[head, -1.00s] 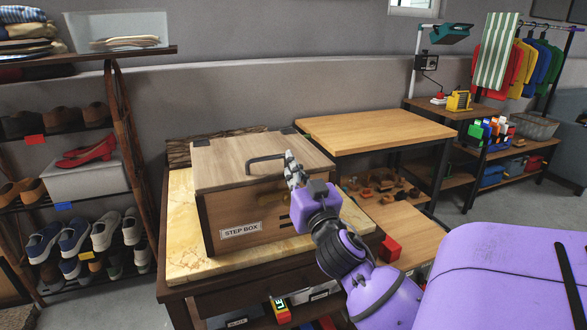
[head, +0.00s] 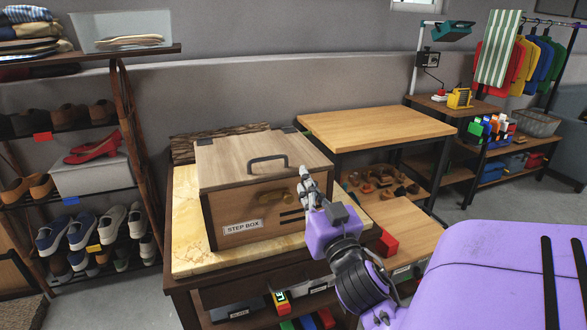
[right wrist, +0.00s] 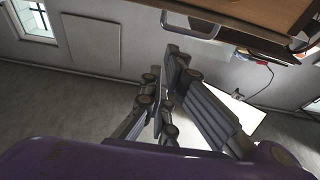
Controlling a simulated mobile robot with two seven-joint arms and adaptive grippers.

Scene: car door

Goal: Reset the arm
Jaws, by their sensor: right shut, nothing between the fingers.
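My right gripper (head: 305,178) is shut and empty. It stands in front of the right part of the step box (head: 228,215), apart from the dark handle (head: 268,162) on its lid. My left gripper is in neither view.
The box sits on a marble-topped table (head: 185,240). A wooden table (head: 375,128) stands to its right, with small items on a lower shelf. A shoe rack (head: 65,200) stands at left. A red block (head: 387,243) lies near my right arm. Grey floor is free at right.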

